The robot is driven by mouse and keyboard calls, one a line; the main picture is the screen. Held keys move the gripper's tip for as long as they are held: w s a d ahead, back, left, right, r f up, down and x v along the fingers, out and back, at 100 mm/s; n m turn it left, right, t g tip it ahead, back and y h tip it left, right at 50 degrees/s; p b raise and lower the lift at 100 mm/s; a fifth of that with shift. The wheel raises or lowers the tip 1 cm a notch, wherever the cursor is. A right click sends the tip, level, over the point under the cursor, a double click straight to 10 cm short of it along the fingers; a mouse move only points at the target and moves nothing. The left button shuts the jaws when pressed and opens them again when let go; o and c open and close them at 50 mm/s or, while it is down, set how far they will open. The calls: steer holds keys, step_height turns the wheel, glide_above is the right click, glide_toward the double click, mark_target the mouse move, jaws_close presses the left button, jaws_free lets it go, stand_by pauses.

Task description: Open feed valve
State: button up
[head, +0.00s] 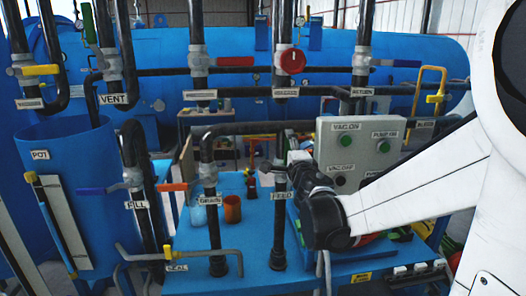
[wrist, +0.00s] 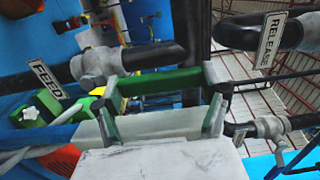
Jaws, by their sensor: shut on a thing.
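The feed valve's grey body (wrist: 97,64) sits on a dark pipe in the wrist view, near the white FEED label (wrist: 47,79). Its green lever (wrist: 155,82) runs beside the pipe, looking roughly parallel to it in that picture. My gripper (wrist: 164,92) is shut on the green lever, with a finger at each side of the picture's middle. In the head view the FEED label (head: 282,196) is on the vertical pipe right of the drain pipe. My gripper (head: 299,160) is at this pipe's upper part there, and my wrist hides most of the lever.
A grey control box (head: 358,150) with green buttons stands close right of my wrist. The drain pipe (head: 208,165) with an orange lever (head: 172,187) is left. The release pipe (wrist: 262,32) is close on the right in the wrist view. Two cups stand on the blue bench (head: 245,245).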

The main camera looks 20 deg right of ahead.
steer(key=o, duration=1.7)
steer(key=shift+d, duration=0.1)
steer(key=shift+c, duration=0.2)
steer(key=v, duration=1.2)
steer(key=s+a+f+n+g+y, duration=0.2)
steer(key=s+a+f+n+g, duration=0.3)
steer(key=s+a+n, duration=0.2)
steer(key=s+a+f+n+g+y, duration=0.2)
steer(key=s+a+f+n+g, duration=0.3)
steer(key=s+a+n, duration=0.3)
steer(key=s+f+n, duration=0.1)
steer(key=s+n, duration=0.2)
steer(key=n, duration=0.3)
steer(key=shift+s+f+y, duration=0.25)
steer(key=shift+s+y, duration=0.05)
steer(key=shift+s, duration=0.1)
